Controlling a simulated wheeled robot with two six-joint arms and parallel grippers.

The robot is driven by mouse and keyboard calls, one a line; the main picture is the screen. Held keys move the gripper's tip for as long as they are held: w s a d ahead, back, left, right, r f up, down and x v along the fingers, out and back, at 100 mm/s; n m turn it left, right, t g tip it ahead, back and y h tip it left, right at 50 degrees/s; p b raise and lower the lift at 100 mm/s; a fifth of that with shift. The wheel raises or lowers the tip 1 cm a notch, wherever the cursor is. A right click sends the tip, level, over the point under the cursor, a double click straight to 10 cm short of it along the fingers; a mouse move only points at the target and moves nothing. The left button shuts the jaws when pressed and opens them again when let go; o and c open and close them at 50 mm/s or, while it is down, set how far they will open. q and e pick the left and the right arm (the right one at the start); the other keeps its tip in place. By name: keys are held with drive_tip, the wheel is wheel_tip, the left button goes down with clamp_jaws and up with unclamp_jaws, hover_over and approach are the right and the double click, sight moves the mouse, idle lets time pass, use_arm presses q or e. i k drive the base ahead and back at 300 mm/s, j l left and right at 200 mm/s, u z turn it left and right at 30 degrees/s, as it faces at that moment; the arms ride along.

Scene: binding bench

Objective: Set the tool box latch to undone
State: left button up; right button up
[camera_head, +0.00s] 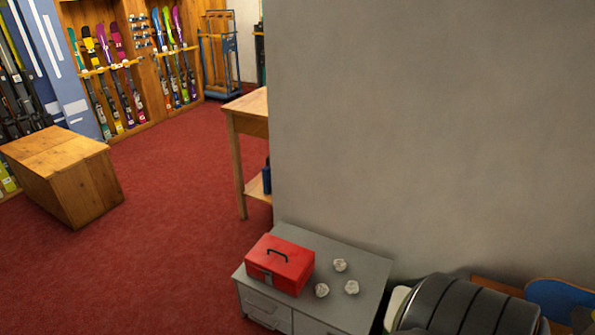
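A red tool box (281,264) with a black handle on its lid stands on a grey drawer cabinet (350,303), near the cabinet's left side. A small grey latch (268,277) shows on its front face. It is too small to tell whether the latch is done up or undone. Neither of my grippers is in view.
Three small crumpled whitish lumps lie right of the box, one of them here (340,265). A grey wall (430,120) rises behind the cabinet. A black ribbed object (460,308) sits at the lower right. Red carpet (180,220) is clear left of the cabinet; a wooden block (65,175) stands farther left.

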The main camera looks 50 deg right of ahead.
sight(269, 278)
drive_tip(key=z, duration=1.3)
